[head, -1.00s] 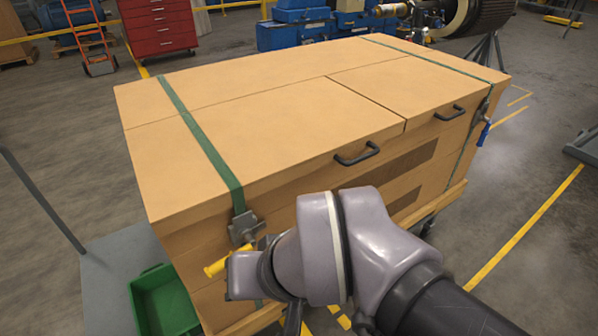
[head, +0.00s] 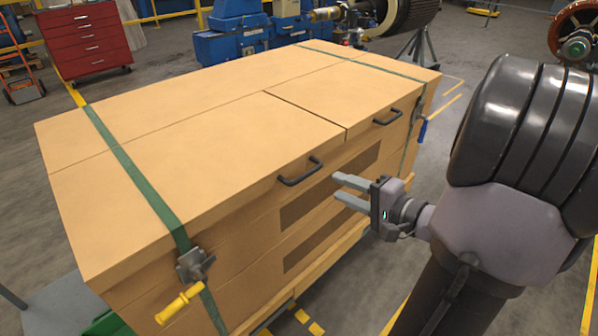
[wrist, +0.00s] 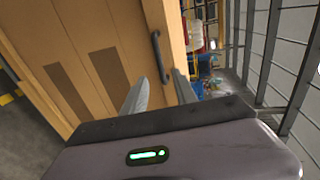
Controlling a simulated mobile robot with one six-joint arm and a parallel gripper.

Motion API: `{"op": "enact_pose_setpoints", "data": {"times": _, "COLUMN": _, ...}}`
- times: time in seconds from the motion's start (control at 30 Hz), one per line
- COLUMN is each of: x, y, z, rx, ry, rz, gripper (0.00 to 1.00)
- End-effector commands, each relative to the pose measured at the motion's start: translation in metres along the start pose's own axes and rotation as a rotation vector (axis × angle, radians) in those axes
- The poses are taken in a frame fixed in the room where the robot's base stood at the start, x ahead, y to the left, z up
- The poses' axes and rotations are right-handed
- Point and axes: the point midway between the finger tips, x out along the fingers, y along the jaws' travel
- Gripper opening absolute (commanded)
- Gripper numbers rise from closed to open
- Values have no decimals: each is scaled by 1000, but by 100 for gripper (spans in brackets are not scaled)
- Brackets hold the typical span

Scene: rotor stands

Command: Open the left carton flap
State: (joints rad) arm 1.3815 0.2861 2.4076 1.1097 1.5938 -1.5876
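The large tan carton (head: 175,180) fills the middle of the head view. Its left flap (head: 190,150) lies flat and shut, with a black handle (head: 301,172) on its front edge. A green strap (head: 135,178) crosses the left flap and runs down to a ratchet with a yellow grip (head: 180,305). My gripper (head: 342,189) is open and empty in front of the carton's front face, a little right of and below that handle. In the wrist view, my gripper's fingers (wrist: 160,90) are apart, and a black handle (wrist: 160,58) shows just beyond them.
The right flap (head: 345,92) is shut, with its own black handle (head: 388,117). A second green strap (head: 365,63) crosses it, with a blue-gripped ratchet (head: 422,128). A red tool cabinet (head: 85,40) stands behind left. Grey railing (wrist: 265,60) runs along the right in the wrist view.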

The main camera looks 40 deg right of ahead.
Motion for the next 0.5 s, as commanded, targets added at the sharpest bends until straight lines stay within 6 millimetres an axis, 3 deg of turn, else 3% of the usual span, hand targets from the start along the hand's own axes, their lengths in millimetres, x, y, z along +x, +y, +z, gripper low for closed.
{"op": "enact_pose_setpoints", "data": {"times": 0.2, "x": 66, "y": 3, "z": 2, "rx": -2, "ry": -8, "rz": 1, "gripper": 34}}
{"op": "enact_pose_setpoints", "data": {"times": 0.33, "x": 93, "y": 2, "z": 2, "rx": -3, "ry": -6, "rz": 2, "gripper": 34}}
{"op": "enact_pose_setpoints", "data": {"times": 0.5, "x": 110, "y": 1, "z": 1, "rx": -1, "ry": -4, "rz": 2, "gripper": 34}}
